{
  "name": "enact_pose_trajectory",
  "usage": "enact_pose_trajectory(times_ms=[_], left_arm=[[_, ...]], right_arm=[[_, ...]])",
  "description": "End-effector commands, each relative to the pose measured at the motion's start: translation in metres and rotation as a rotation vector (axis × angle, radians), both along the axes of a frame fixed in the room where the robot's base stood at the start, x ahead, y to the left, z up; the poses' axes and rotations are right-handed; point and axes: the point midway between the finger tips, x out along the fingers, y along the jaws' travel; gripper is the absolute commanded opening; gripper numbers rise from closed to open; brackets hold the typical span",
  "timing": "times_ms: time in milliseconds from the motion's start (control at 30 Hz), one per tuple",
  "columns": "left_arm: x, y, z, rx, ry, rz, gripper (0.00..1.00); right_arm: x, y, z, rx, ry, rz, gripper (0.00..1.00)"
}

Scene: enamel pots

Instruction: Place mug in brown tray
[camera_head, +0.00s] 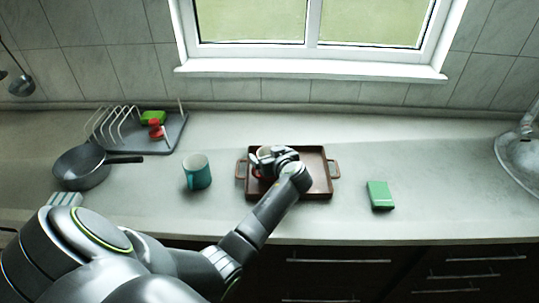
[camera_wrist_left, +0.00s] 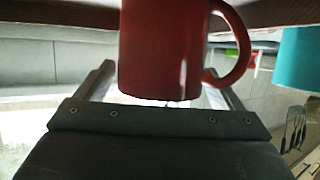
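A red mug (camera_wrist_left: 165,50) fills the middle of the left wrist view, which shows the scene upside down. In the head view its red side (camera_head: 257,174) shows over the left part of the brown tray (camera_head: 319,171), mostly covered by my left gripper (camera_head: 265,160). In the wrist view, the two fingers of that gripper (camera_wrist_left: 160,80) lie on either side of the mug, close to its wall. Whether they press on it is unclear, as is whether its base touches the tray. A teal mug (camera_head: 197,172) stands on the counter left of the tray. My right gripper is not in view.
A black pan (camera_head: 82,168) and a dish rack (camera_head: 172,130) with green and red items are at the left. A green box (camera_head: 380,195) lies right of the tray. A metal lamp or bowl-like object (camera_head: 520,155) is at the far right. Counter between them is clear.

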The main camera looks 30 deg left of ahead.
Motion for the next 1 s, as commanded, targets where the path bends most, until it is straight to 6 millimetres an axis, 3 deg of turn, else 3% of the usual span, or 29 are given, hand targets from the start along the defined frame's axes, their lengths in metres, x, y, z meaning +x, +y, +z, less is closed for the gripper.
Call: enact_pose_trajectory(times_ms=[400,700,1000], left_arm=[[-0.001,-0.002,0.006,-0.001,0.000,-0.001,0.91],[-0.033,-0.051,0.031,-0.006,0.000,0.000,0.91],[-0.057,-0.086,0.046,-0.003,-0.001,0.000,0.91]], right_arm=[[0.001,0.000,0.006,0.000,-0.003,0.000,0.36],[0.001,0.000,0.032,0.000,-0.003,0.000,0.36],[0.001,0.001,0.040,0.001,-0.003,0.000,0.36]])
